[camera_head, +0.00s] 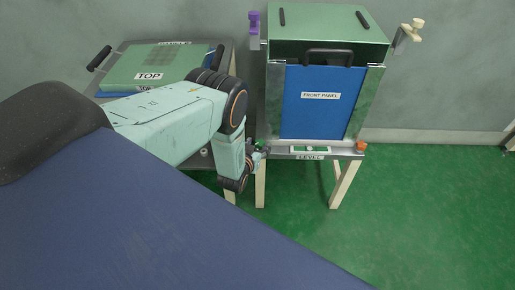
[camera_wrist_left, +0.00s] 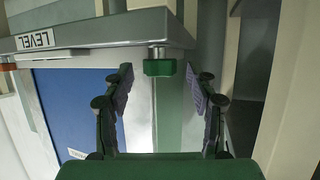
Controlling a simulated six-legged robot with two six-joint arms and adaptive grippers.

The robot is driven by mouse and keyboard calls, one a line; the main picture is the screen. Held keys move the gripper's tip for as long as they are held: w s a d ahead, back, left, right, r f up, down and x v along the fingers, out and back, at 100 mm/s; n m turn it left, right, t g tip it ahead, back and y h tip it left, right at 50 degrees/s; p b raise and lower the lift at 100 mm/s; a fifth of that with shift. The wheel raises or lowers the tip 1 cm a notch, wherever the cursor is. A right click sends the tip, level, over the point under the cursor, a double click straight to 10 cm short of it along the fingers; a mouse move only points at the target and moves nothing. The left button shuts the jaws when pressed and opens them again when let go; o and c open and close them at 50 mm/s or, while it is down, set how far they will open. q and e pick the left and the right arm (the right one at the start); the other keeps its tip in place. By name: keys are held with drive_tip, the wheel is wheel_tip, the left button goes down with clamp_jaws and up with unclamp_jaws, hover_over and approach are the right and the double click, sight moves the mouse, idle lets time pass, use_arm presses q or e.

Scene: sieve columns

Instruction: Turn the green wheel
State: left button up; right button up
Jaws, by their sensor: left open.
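The green wheel (camera_wrist_left: 160,68) sits under the corner of a metal ledge in the left wrist view, on a short metal stem. In the head view the green wheel (camera_head: 261,144) is small, at the front left corner of the stand, close to my gripper. My left gripper (camera_wrist_left: 160,80) is open, with one finger on each side of the wheel in the picture. Gaps show between the wheel and both fingers. In the head view my left gripper (camera_head: 258,158) is partly hidden behind its wrist. My right gripper is not in view.
An orange wheel (camera_head: 361,146) is at the stand's front right corner. A LEVEL plate (camera_head: 310,156) with a green strip lies between the wheels. A blue front panel (camera_head: 317,105) rises behind. A side table holds a TOP panel (camera_head: 150,62). Green floor (camera_head: 430,220) is clear at right.

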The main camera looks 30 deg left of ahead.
use_arm(q)
drive_tip(key=shift+w, duration=0.15)
drive_tip(key=shift+c, duration=0.5)
drive_tip(key=c, duration=1.1)
